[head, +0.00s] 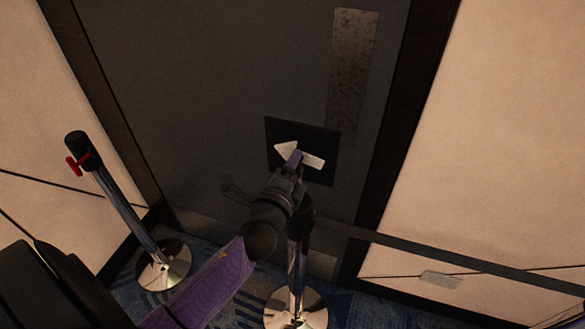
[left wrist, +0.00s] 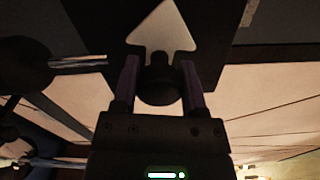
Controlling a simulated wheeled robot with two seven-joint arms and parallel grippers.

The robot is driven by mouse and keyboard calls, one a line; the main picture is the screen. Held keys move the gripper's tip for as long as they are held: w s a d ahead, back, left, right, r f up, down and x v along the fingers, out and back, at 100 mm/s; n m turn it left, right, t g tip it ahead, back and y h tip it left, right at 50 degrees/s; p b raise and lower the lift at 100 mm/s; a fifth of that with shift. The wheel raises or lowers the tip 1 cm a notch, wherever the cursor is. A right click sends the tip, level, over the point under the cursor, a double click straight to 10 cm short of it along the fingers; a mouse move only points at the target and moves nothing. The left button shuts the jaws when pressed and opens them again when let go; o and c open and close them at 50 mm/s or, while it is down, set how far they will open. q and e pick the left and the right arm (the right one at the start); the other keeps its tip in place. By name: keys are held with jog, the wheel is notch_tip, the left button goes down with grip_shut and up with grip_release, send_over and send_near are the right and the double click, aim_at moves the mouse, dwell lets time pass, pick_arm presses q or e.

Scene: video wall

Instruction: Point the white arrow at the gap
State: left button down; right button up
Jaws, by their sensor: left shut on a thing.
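The white arrow (head: 284,151) is on a black square plate (head: 325,142) in the head view. Its head points to the left and slightly up there. In the left wrist view the arrowhead (left wrist: 163,30) points up. My left gripper (head: 295,158) is in front of the plate, its purple fingers shut on a dark round knob (left wrist: 160,85) at the arrow's middle, covering part of the arrow. A gap lies between a left post (head: 125,208) and a middle post (head: 297,262). My right gripper is not in view.
The left post has a red piece (head: 80,163) at its top, with no belt stretched to the middle post. A dark belt (head: 430,257) runs right from the middle post. Behind are a dark panel (head: 200,90) and beige walls (head: 500,130); the floor is blue patterned carpet.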

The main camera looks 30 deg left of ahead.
pick_arm(q)
jog(key=shift+f+n, duration=0.1)
jog(key=shift+n, duration=1)
jog(key=shift+c, duration=0.8)
grip_release()
jog(key=b+v, duration=0.1)
jog(key=v, duration=0.9)
jog(key=shift+w, duration=0.1)
